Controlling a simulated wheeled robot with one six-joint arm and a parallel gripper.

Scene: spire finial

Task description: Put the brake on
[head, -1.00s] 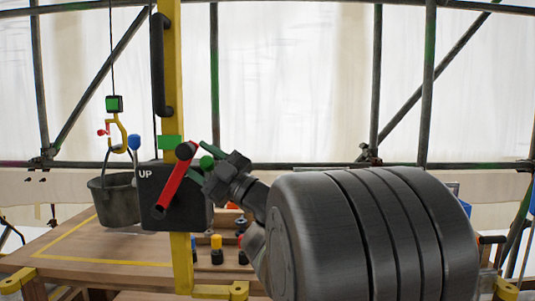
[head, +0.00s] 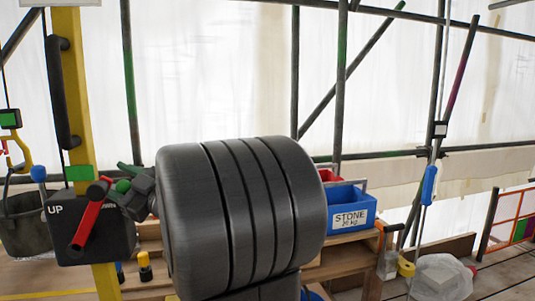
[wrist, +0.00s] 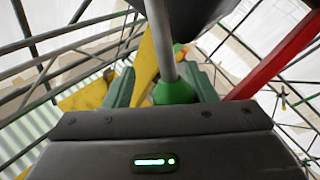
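A dark winch box (head: 110,238) marked UP is fixed to a yellow post at the left of the head view. A red lever (head: 88,228) slants down to the left across its front; a red bar (wrist: 275,60) also shows in the wrist view. A green knob (head: 123,186) sits by the lever's upper end. In the wrist view the green knob (wrist: 175,91) is on a grey rod. My gripper (head: 120,182) has its green fingers on either side of the knob, with a gap showing on the left. I cannot tell which part is the brake.
A bucket (head: 25,218) and a yellow hook (head: 20,150) are at the far left. A blue bin (head: 350,208) labelled STONE stands on a wooden shelf at right. Scaffold poles (head: 296,70) stand behind. My own arm hides the middle.

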